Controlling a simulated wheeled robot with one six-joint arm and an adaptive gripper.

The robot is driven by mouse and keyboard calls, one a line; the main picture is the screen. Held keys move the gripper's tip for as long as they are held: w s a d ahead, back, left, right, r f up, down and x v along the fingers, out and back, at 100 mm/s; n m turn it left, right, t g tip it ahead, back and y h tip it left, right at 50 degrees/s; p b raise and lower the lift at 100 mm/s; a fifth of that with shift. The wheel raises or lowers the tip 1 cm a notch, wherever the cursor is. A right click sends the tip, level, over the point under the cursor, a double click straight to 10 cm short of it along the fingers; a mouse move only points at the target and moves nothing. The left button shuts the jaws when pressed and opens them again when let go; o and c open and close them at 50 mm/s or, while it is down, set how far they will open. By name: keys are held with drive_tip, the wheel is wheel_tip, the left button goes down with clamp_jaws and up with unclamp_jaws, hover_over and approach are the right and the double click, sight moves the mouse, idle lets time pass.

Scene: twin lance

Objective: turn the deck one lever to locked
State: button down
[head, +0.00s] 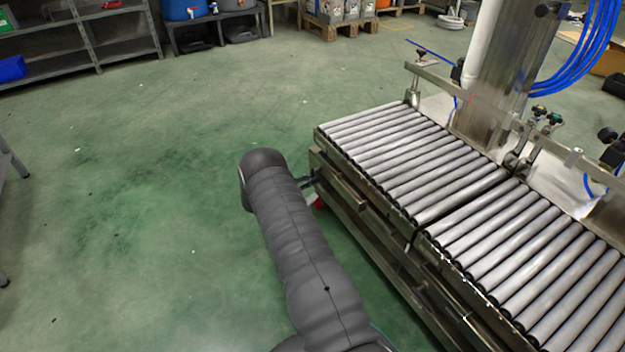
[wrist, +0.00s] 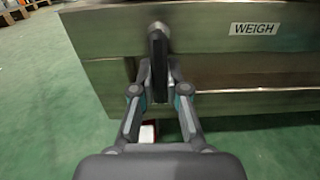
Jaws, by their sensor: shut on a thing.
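A dark lever (wrist: 158,48) stands out from the metal front of the roller conveyor deck (wrist: 205,45), beside a shiny round boss. It runs roughly up and down in the wrist view. My gripper (wrist: 159,82) is shut on its lower part, one finger on each side. The lower end of the lever is partly hidden between the fingers. In the head view my gripper (head: 308,181) is at the near left corner of the conveyor (head: 345,190), mostly hidden by my arm, and the lever cannot be made out there.
A label reading WEIGH (wrist: 254,29) is on the deck front, right of the lever. A small red and white thing (wrist: 149,132) is below my gripper. Rollers (head: 400,155) cover the conveyor top. Green floor (head: 130,200) left of my arm is clear; shelves (head: 85,40) stand behind.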

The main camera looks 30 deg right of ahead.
idle(0.3)
drive_tip(key=c, duration=1.2)
unclamp_jaws()
drive_tip(key=shift+o, duration=0.2)
drive_tip(key=a, duration=1.2)
drive_tip(key=shift+w, duration=0.35)
